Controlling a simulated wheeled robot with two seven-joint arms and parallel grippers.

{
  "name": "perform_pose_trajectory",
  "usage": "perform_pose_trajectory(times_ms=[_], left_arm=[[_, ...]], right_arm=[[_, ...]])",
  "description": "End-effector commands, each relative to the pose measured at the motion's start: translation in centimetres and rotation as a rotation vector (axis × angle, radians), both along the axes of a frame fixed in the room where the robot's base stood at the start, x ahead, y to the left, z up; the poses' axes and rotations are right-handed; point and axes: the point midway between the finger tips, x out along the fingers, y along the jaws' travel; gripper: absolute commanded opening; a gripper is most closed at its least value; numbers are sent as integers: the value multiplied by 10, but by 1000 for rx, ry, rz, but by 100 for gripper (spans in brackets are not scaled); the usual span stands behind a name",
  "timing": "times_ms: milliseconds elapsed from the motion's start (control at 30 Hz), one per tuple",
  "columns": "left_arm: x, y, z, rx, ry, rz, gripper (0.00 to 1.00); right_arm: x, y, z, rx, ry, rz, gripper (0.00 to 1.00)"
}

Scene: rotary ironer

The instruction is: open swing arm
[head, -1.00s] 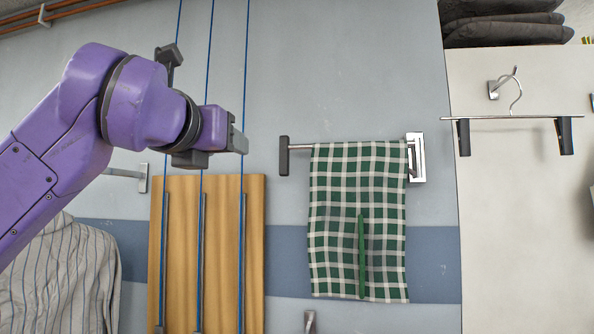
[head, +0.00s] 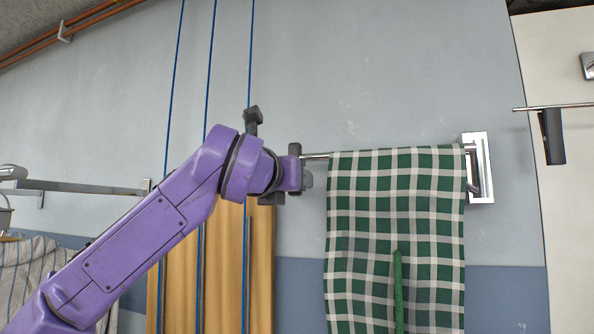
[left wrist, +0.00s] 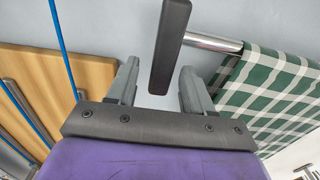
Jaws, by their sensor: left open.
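The swing arm is a metal bar (head: 315,156) on the wall, with a dark end grip (head: 294,150) at its left end and a bright metal wall bracket (head: 478,168) at its right. A green and white checked cloth (head: 395,230) hangs over the bar. My left gripper (head: 306,180) is at the dark end grip and hides part of it. In the left wrist view my left gripper (left wrist: 158,88) is open, with the lower end of the dark grip (left wrist: 167,50) between its fingers. Whether they touch it I cannot tell. My right gripper is not in view.
A wooden board (head: 262,270) with blue cords (head: 208,80) in front stands left of the cloth, behind my arm. A striped shirt (head: 30,265) hangs at the far left. The wall above the bar is clear.

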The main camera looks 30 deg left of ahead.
Motion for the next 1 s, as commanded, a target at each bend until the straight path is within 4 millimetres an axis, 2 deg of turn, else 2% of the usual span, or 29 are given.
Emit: perform_pose_trajectory(times_ms=[33, 200, 467, 500, 633, 667, 867, 1000], left_arm=[[10, 3, 3, -1, 4, 0, 51], [28, 8, 2, 0, 1, 3, 51], [31, 9, -1, 0, 0, 3, 51], [31, 9, -1, 0, 0, 3, 48], [31, 9, -1, 0, 0, 3, 6], [31, 9, -1, 0, 0, 3, 0], [31, 7, -1, 1, 0, 3, 0], [33, -4, -1, 3, 2, 11, 0]], right_arm=[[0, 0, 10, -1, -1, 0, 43], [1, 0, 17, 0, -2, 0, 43], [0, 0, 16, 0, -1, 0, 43], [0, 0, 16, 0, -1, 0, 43], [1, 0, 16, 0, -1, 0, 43], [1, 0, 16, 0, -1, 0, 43], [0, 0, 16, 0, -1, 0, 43], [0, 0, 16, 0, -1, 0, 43]])
